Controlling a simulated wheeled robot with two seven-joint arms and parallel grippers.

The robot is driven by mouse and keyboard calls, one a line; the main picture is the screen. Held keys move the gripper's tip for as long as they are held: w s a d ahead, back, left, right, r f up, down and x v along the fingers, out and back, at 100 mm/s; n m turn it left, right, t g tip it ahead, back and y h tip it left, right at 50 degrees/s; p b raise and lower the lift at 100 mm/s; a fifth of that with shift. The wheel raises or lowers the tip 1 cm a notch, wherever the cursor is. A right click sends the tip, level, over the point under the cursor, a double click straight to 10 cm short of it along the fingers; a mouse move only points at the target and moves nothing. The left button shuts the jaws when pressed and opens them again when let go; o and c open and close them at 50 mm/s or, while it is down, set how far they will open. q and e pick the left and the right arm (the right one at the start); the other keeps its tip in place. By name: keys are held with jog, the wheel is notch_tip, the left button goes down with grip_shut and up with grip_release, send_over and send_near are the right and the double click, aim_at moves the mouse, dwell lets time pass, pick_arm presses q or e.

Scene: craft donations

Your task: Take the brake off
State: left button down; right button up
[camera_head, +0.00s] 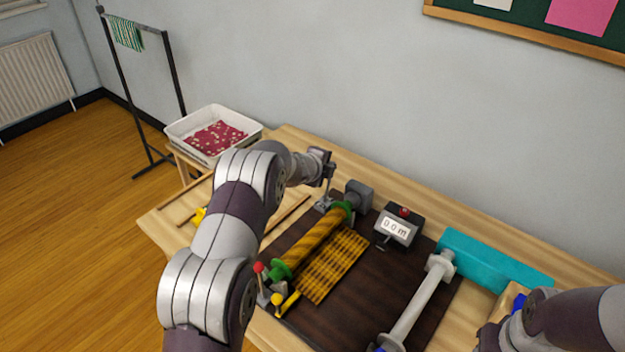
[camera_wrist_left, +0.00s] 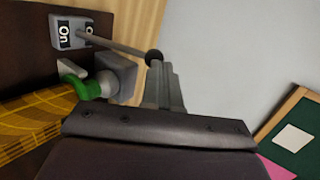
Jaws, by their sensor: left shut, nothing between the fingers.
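The brake is a small grey base (camera_wrist_left: 86,33) with a thin lever ending in a dark ball knob (camera_wrist_left: 153,57) in the left wrist view. One label on it reads "On"; another is partly hidden by the lever. In the head view the brake base (camera_head: 324,204) sits at the far end of the fabric roll, its lever rising toward my left gripper (camera_head: 325,168). My left gripper is shut and empty, its fingertips (camera_wrist_left: 156,66) at the knob; I cannot tell whether they touch. My right gripper (camera_head: 490,335) is partly visible at the lower right, its fingers unclear.
Yellow checked fabric (camera_head: 335,265) runs from a green-flanged roll (camera_head: 313,243). A red-knobbed lever (camera_head: 260,268) and yellow-handled crank (camera_head: 285,303) stand at its near end. A 0.0 m counter (camera_head: 399,228), pale roller (camera_head: 415,305), teal block (camera_head: 490,262) and white tray (camera_head: 180,128) are around.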

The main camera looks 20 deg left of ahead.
pick_arm(q)
jog(key=shift+w+d+r+p, duration=0.1)
jog(key=shift+w+d+p, duration=0.1)
jog(key=shift+w+p, duration=0.3)
jog(key=shift+w+d+p, duration=0.2)
jog(key=shift+w+p, duration=0.05)
jog(key=shift+w, duration=0.35)
jog(key=shift+w, duration=0.15)
